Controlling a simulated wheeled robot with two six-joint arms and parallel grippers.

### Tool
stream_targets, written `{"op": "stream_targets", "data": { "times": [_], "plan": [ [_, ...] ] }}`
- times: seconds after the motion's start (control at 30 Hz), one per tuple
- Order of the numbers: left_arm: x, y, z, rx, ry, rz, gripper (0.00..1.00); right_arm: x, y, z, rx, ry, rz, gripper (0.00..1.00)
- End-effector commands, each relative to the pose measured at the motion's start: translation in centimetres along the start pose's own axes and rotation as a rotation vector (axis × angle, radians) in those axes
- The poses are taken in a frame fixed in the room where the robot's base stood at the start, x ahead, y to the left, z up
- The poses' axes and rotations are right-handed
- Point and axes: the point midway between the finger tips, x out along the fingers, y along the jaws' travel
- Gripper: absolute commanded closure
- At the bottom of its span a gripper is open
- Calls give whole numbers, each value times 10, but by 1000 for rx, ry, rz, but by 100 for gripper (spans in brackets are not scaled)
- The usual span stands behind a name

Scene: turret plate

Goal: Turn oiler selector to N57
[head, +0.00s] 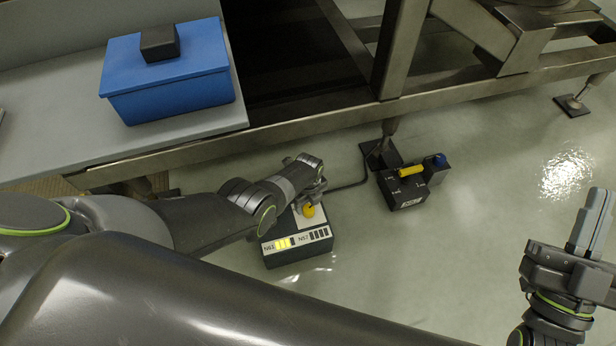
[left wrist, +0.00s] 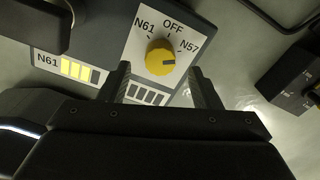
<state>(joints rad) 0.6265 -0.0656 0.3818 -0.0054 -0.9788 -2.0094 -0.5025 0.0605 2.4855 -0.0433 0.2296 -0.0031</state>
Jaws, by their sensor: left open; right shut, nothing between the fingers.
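The oiler selector is a yellow round knob (left wrist: 160,57) on a white plate marked N61, OFF and N57. Its dark mark points to the right in the left wrist view, near the N57 side. The knob also shows in the head view (head: 309,211) on top of a dark box (head: 298,255). The box front has N61 bars lit yellow and N57 bars dark. My left gripper (left wrist: 160,82) is open, its fingertips on either side of the knob's near edge; contact cannot be told. My right gripper (head: 590,222) is shut and empty, far right.
A second dark box (head: 405,190) with a yellow handle (head: 410,172) and a blue knob stands to the right by a metal frame leg. A blue case (head: 170,85) sits on a grey bench. Clear floor lies between the second box and my right gripper.

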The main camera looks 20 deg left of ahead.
Motion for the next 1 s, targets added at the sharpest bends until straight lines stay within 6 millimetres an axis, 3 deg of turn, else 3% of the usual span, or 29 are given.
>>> {"op": "stream_targets", "data": {
  "times": [0.47, 1.0],
  "plan": [
    [-16, 0, 0, 0, 0, -1, 42, -25, 1, 76, 73, -466, 10, 100],
    [-32, 0, 0, 1, 0, -1, 42, -97, -10, 138, 164, -988, -12, 100]
  ]
}}
